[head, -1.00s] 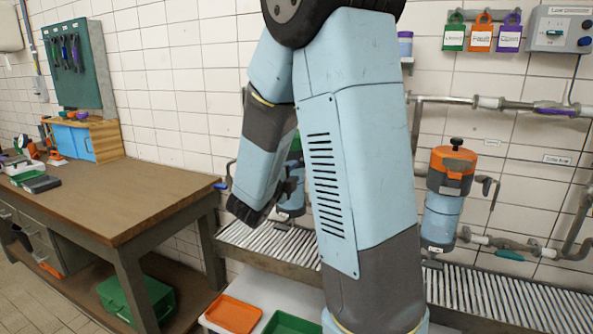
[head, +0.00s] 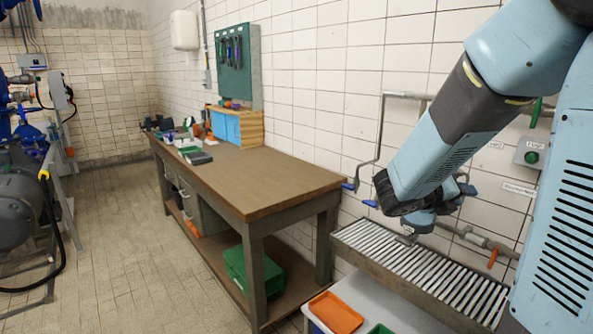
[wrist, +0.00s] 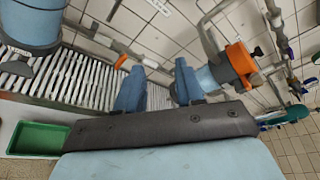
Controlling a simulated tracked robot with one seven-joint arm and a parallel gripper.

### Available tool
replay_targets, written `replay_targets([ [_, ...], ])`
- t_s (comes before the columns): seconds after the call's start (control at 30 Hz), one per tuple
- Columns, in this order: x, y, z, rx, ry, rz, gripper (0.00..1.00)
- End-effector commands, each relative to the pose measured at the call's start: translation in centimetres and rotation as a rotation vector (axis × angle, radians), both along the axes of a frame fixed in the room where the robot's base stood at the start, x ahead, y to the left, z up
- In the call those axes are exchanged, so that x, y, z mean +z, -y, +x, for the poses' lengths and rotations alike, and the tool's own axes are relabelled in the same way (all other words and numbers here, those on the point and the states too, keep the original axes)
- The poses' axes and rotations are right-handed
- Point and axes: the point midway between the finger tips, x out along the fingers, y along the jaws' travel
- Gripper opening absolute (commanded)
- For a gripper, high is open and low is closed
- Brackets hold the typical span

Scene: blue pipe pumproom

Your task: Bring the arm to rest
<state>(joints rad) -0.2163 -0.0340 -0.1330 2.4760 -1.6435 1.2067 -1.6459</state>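My arm (head: 445,150) reaches down from the upper right in the head view, bent at the elbow, its dark end above the slatted grate. My gripper (wrist: 158,75) shows in the wrist view as two blue fingers set apart, with nothing held between them. Past the fingers lie pipes and the wall. In the head view the fingers cannot be made out clearly.
A wooden workbench (head: 255,178) stands left of the arm. The slatted grate (head: 420,270) runs along the wall below pipes. An orange tray (head: 336,312) lies on a pale surface in front. An orange-and-blue canister (wrist: 237,62) is beyond the fingers. The left floor has free room.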

Motion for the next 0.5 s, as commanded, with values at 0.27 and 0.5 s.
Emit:
replay_targets([
  [0.27, -0.2, -0.4, -8.4, -0.463, 0.588, 0.534, 0.37],
  [0.5, -0.5, -4.1, -13.5, -0.93, 1.081, 0.941, 0.37],
])
